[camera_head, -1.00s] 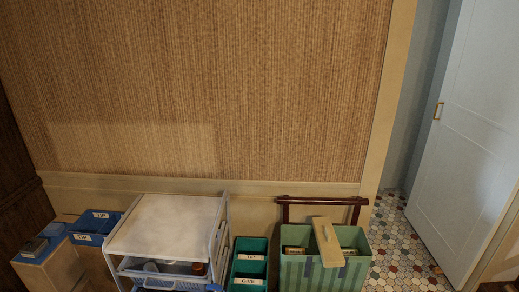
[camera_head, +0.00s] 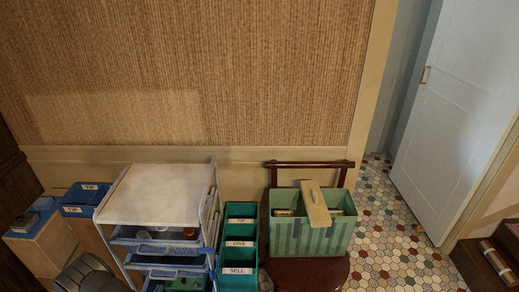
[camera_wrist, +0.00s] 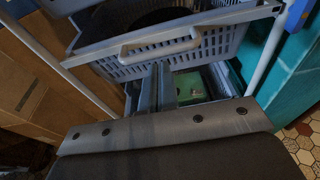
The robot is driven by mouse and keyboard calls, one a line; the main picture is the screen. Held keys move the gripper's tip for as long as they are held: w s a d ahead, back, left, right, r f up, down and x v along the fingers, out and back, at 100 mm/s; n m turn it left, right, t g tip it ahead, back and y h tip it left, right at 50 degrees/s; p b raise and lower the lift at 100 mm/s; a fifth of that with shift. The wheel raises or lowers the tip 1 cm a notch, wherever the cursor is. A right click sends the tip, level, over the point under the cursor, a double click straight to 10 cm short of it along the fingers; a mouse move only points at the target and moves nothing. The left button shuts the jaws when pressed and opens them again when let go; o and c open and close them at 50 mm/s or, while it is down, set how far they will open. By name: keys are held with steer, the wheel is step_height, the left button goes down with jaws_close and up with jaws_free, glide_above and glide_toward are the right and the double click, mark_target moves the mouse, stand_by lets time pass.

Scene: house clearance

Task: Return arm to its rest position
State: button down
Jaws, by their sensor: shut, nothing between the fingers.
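My gripper (camera_wrist: 156,88) is shut and empty in the wrist view. It is in front of a grey drawer with a perforated front and a pale handle (camera_wrist: 160,47). A green item (camera_wrist: 194,86) shows just behind the fingers, in a lower drawer. In the head view a dark grey rounded part, probably of my arm, shows at the bottom left, beside the white drawer trolley (camera_head: 160,197). My fingers cannot be made out there.
A teal bin (camera_head: 240,222) labelled GIVE and SELL stands right of the trolley. A green striped box (camera_head: 322,238) with a wooden board across it stands further right. Patterned floor (camera_head: 385,230) is clear by the door (camera_head: 450,115).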

steer(key=shift+s, duration=0.25)
steer(key=shift+s+r, duration=1.3)
steer(key=shift+s, duration=5.9)
steer(key=w+f, duration=0.2)
steer(key=w, duration=0.7)
steer(key=shift+w, duration=0.25)
steer(key=shift+s+r, duration=0.1)
steer(key=shift+s, duration=0.05)
